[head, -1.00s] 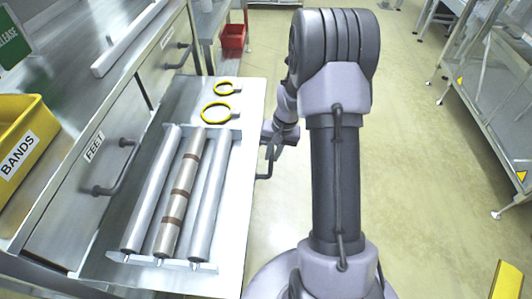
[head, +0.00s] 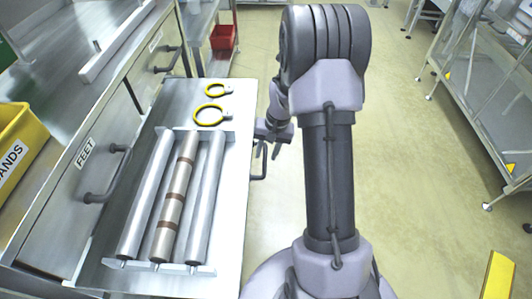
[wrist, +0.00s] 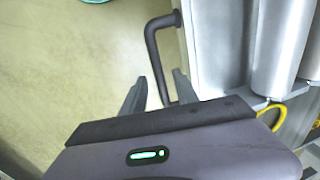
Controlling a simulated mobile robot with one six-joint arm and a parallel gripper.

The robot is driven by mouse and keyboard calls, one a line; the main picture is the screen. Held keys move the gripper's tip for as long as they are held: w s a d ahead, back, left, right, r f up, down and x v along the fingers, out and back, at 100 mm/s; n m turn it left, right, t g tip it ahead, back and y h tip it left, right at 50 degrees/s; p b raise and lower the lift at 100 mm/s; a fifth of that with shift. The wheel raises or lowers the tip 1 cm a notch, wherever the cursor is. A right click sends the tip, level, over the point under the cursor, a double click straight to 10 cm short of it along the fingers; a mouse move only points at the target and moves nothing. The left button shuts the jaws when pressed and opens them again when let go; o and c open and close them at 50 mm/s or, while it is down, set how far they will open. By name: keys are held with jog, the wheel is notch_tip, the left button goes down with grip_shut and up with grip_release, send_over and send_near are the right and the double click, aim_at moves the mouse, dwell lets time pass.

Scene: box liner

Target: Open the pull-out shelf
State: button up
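The pull-out shelf (head: 232,185) is a flat metal board that stands out from the cabinet at the left in the head view. It carries several metal rollers and two yellow rings. Its dark bar handle (head: 261,160) is on the right edge and also shows in the wrist view (wrist: 152,50). My gripper (wrist: 160,80) is open, and the handle's bar runs between its two fingers with gaps visible on both sides. In the head view my gripper (head: 272,130) is at the shelf's right edge, partly hidden by my arm.
Drawers with handles, one labelled FEET (head: 86,152), are left of the shelf. A yellow BANDS bin (head: 22,140) stands on the bench. A red bin (head: 223,38) is at the back.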

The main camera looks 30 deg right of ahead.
notch_tip(320, 180, up, 16)
jog(key=s+d+p, duration=0.2)
jog(key=p, duration=0.3)
jog(key=shift+d, duration=0.3)
